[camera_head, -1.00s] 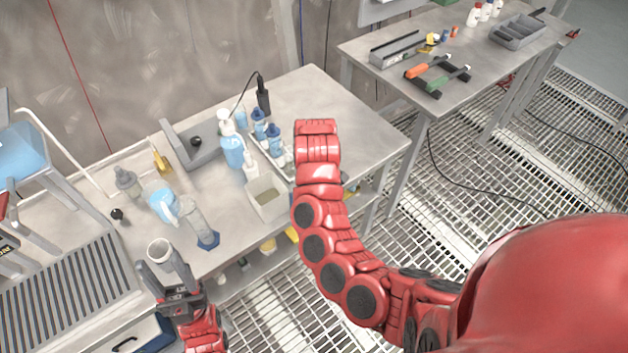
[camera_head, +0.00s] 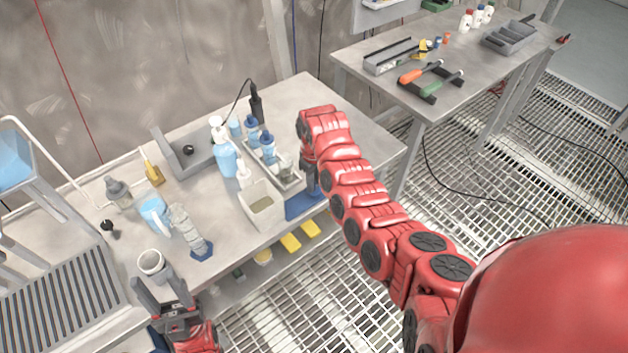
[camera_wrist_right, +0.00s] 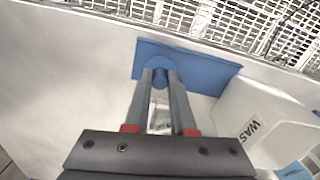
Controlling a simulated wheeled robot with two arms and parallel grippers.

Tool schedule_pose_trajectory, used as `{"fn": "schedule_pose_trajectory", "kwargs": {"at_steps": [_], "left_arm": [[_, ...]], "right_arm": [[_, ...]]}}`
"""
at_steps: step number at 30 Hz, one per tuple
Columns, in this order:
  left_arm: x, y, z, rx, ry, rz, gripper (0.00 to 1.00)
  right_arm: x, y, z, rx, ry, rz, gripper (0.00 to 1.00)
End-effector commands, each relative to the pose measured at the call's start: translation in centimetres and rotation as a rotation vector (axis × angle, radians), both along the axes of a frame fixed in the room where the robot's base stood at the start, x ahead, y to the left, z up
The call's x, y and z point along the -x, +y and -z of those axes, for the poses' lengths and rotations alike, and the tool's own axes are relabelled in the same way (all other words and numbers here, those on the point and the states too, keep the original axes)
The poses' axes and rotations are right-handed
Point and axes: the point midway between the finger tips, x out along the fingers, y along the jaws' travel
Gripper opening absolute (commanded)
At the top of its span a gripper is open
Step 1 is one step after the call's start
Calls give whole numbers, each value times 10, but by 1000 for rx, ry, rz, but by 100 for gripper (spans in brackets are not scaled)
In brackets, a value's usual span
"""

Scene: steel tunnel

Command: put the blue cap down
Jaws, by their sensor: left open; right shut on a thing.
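My right gripper (camera_wrist_right: 160,72) is shut on the blue cap (camera_wrist_right: 160,79), held between its fingertips in the right wrist view. The cap is over the blue mat (camera_wrist_right: 205,76); I cannot tell whether it touches it. In the head view, my right gripper (camera_head: 312,178) points down at the blue mat (camera_head: 303,207), near the front edge of the table, and the cap is not distinguishable. My left gripper (camera_head: 170,300) is open at the lower left, close to a white cup-like cylinder (camera_head: 152,264).
A white waste bin (camera_head: 262,207) stands beside the mat; it also shows in the wrist view (camera_wrist_right: 262,120). A tray (camera_head: 288,181) with blue-capped bottles (camera_head: 268,148) is behind it. A pump bottle (camera_head: 223,150) and a clear cylinder (camera_head: 188,228) stand to the left.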

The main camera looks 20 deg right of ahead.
Motion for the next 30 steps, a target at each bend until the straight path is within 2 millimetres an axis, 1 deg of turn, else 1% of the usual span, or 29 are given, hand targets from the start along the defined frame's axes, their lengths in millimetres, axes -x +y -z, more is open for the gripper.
{"fn": "schedule_pose_trajectory", "kwargs": {"at_steps": [11,12,16,17,25,27,30], "left_arm": [[0,0,2,0,0,0,50],[0,0,1,0,0,0,50],[0,0,1,0,0,0,50],[0,0,1,0,0,0,50],[0,0,0,0,0,0,50],[0,0,-1,0,0,0,50],[0,0,4,0,0,0,50]], "right_arm": [[0,0,7,0,-1,0,0],[0,0,6,0,-1,0,28],[0,0,6,0,-1,-1,52],[0,0,6,0,-1,-1,53],[0,0,4,0,-1,-1,53],[0,0,1,0,-2,-1,53],[-2,1,-8,0,-6,-1,53]]}}
